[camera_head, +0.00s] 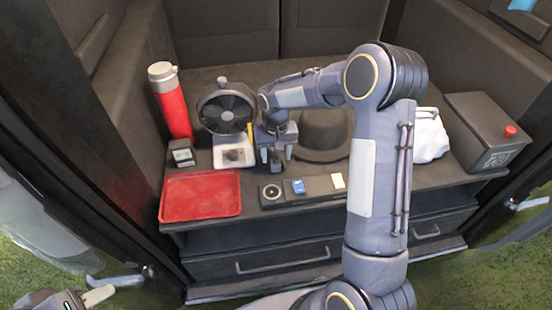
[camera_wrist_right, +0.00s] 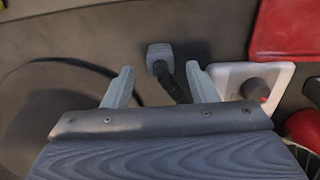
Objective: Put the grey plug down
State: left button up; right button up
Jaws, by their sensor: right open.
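The grey plug (camera_wrist_right: 160,54) lies on the dark bench top in the right wrist view, with a dark coiled cable (camera_wrist_right: 175,88) running from it. My right gripper (camera_wrist_right: 160,84) is open, one finger on each side of the cable, with the plug just beyond the fingertips; no contact with the plug shows. In the head view the right gripper (camera_head: 276,157) points down over the bench, and its fingers largely hide the plug. My left gripper (camera_head: 82,300) is only partly in view at the lower left, away from the bench; its opening cannot be judged.
A black fan (camera_head: 226,112) with a white base stands left of the right gripper, beside a red flask (camera_head: 171,104). A red tray (camera_head: 201,194) lies front left. A dark hat (camera_head: 322,142), a white bag (camera_head: 431,139) and a dark box (camera_head: 487,134) are to the right.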

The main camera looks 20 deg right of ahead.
aim_at(276, 159)
notch_tip(276, 159, up, 9)
jog(key=s+r+t+y, duration=0.1)
jog(key=s+r, duration=0.5)
jog(key=s, duration=0.2)
jog(key=s+a+t+y, duration=0.1)
jog(key=s+a+t, duration=0.1)
jog(key=s, duration=0.8)
jog(key=s+a+n+t+y, duration=0.1)
jog(key=s+a+t, duration=0.1)
jog(key=s, duration=0.8)
jog(key=shift+r+t+y+p, duration=0.3)
jog(key=shift+r+y, duration=0.05)
jog(key=shift+y, duration=0.05)
jog(key=shift+a, duration=0.1)
notch_tip(276, 159, up, 7)
jog(key=p, duration=0.6)
jog(key=shift+f+p, duration=0.15)
jog(key=shift+p, duration=0.2)
